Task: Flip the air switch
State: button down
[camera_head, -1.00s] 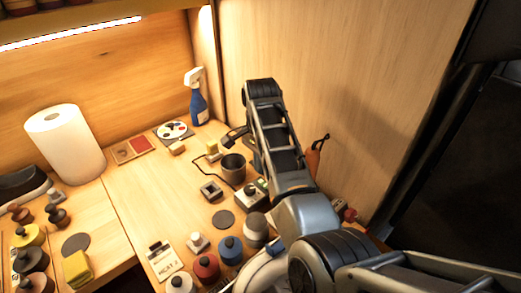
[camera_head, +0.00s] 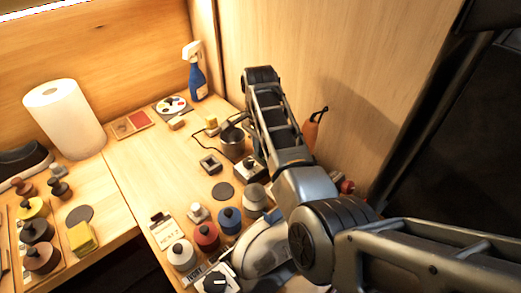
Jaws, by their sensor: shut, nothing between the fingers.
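I cannot tell for sure which thing is the air switch. A small light box with a dark top (camera_head: 249,170) stands on the bench close to the left of my arm, partly covered by it. A small grey square unit with a dark centre (camera_head: 210,164) lies farther left. My arm reaches up across the bench and bends over at its top. Dark parts of it show just behind the box. My gripper's fingers are hidden behind my arm, so no contact with either box can be seen.
Several round-knobbed containers, such as a blue one (camera_head: 229,221) and a red one (camera_head: 206,236), fill the bench front. A spray bottle (camera_head: 196,78) and a paper roll (camera_head: 65,117) stand behind. A wooden wall (camera_head: 330,70) closes the right.

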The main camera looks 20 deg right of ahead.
aim_at(262, 157)
jog(key=shift+w+f, duration=0.1)
jog(key=shift+f, duration=0.05)
jog(key=shift+s+p, duration=0.2)
jog(key=shift+p, duration=0.15)
jog(key=shift+s+d+r+p, duration=0.15)
jog(key=shift+s+r+p, duration=0.25)
jog(key=shift+p, duration=0.35)
jog(key=shift+s+f, duration=0.1)
jog(key=shift+s, duration=0.1)
jog(key=shift+d+r+p, duration=0.1)
jog(key=shift+r+p, duration=0.4)
jog(key=shift+p, duration=0.05)
notch_tip(262, 157, up, 13)
